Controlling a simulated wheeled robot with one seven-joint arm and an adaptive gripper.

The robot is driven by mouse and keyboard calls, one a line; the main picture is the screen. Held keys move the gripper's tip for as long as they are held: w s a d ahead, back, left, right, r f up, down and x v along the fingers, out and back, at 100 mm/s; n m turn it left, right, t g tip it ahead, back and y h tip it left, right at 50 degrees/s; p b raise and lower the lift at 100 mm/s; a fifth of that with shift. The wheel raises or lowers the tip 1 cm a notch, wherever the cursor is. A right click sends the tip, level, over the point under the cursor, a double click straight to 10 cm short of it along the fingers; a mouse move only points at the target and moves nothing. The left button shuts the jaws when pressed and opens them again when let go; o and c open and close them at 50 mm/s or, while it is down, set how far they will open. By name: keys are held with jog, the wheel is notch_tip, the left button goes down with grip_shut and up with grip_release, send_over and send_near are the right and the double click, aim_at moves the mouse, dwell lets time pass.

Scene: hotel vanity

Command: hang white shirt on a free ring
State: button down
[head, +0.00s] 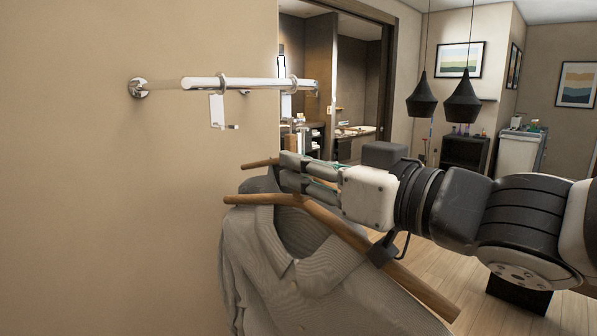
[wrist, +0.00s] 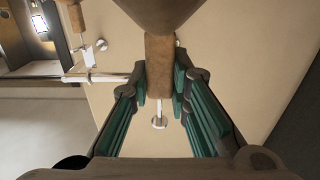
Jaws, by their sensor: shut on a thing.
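A pale grey-white shirt (head: 290,265) hangs on a wooden hanger (head: 335,224) in the lower middle of the head view. My gripper (head: 284,170) reaches in from the right, at the hanger's top. In the wrist view its fingers (wrist: 160,88) are shut on a brown wooden piece of the hanger (wrist: 159,65). A chrome rail (head: 250,83) is on the wall, above and left of my gripper. It carries a left ring (head: 222,84) with an empty hook plate (head: 217,111) and a right ring (head: 293,83). Whether the right ring holds anything is unclear.
Another wooden bar (head: 260,163) shows behind the shirt with darker cloth below; whose hanger it is, I cannot tell. The beige wall (head: 110,210) is close on the left. Pendant lamps (head: 463,101) hang far back. Open floor lies behind my arm.

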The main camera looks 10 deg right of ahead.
aim_at(327, 221)
jog(key=shift+s+d+b, duration=0.5)
jog(key=shift+b, duration=0.2)
jog(key=shift+v, duration=0.8)
jog(key=shift+s+d, duration=0.15)
jog(key=shift+s, duration=0.15)
